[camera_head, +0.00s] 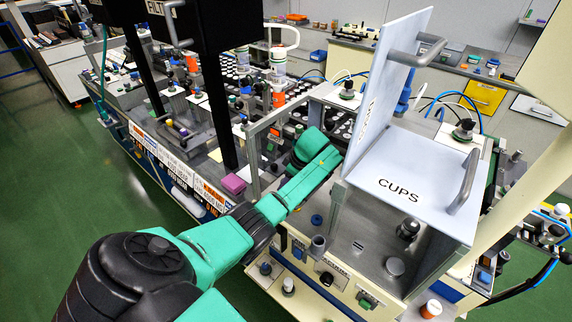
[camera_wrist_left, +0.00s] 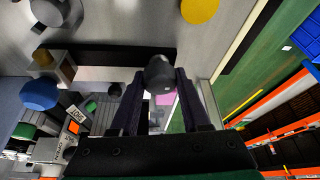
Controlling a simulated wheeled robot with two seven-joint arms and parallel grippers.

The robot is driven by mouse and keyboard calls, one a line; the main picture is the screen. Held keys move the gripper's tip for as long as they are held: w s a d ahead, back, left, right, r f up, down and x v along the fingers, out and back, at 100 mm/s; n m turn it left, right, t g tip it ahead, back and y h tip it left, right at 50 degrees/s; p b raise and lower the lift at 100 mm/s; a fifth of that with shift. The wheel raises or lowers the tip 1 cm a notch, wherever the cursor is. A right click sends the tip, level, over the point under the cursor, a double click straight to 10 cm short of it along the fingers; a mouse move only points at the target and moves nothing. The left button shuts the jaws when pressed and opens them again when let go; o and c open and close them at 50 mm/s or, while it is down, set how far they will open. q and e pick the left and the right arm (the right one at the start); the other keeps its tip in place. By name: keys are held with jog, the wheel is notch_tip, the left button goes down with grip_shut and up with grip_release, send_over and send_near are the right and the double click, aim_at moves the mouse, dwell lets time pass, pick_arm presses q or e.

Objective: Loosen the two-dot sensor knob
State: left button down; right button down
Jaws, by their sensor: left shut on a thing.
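In the left wrist view a dark grey rounded knob (camera_wrist_left: 160,72) sits between the fingertips of my left gripper (camera_wrist_left: 160,82). The two fingers are shut on it from both sides. A small light mark shows on the knob's near side; I cannot make out two dots. In the head view my left arm reaches to the machine's middle, beside the white panel marked CUPS (camera_head: 405,190). The fingers and the held knob are hidden there behind my green wrist. My right gripper is not in view.
The wrist view shows a blue button (camera_wrist_left: 39,93) at left and a yellow disc (camera_wrist_left: 199,9) at top. In the head view, a raised panel with a handle (camera_head: 404,57) stands right of my wrist. A metal frame post (camera_head: 252,160) is close on the left.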

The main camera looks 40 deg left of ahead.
pick_arm(q)
jog(key=shift+f+n+g, duration=0.15)
jog(key=shift+n+g, duration=0.15)
jog(key=shift+n, duration=0.3)
jog(key=shift+s, duration=0.1)
jog(key=c, duration=0.5)
grip_release()
jog(key=shift+o, duration=0.6)
jog(key=shift+a, duration=0.1)
